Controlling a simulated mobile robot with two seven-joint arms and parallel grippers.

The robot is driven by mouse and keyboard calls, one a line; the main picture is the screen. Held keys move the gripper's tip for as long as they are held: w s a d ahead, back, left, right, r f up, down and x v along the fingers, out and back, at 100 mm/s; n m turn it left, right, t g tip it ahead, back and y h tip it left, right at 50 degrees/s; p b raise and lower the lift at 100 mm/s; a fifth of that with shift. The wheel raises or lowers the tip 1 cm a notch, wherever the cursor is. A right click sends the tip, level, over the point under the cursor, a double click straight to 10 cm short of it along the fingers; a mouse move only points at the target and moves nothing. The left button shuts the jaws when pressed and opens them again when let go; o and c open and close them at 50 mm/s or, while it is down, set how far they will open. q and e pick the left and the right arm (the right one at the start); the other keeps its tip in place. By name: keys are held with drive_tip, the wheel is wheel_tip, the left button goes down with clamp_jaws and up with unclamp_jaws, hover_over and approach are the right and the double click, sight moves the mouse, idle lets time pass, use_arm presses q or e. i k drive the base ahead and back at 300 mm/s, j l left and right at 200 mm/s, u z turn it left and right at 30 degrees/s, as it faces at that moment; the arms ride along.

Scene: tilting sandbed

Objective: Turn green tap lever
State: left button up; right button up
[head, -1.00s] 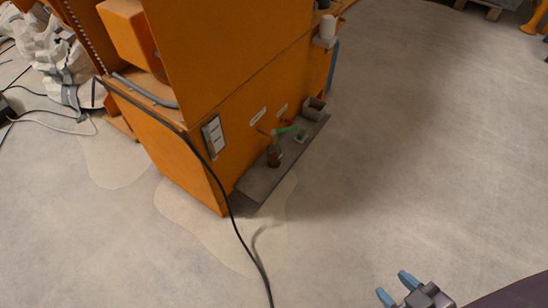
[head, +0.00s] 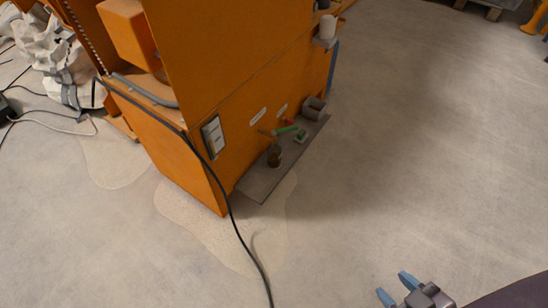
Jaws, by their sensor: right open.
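The green tap lever (head: 284,131) sticks out from the side of the orange machine (head: 230,75), above a grey shelf (head: 262,185). A small red part (head: 289,121) shows just behind it. A dark brown jar-like thing (head: 274,157) stands on the shelf below the lever. My right gripper (head: 395,288) is at the bottom right, open and empty, well apart from the lever, with its two blue fingertips spread. My left gripper is not in view.
A black cable (head: 213,177) hangs down the machine's corner to the floor. White sacks (head: 52,52) lie at the upper left. The floor (head: 420,150) right of the machine is clear.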

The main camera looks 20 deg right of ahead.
sight(274, 132)
drive_tip(key=i+l, duration=1)
drive_tip(key=k+j, duration=0.1)
drive_tip(key=j, duration=0.45)
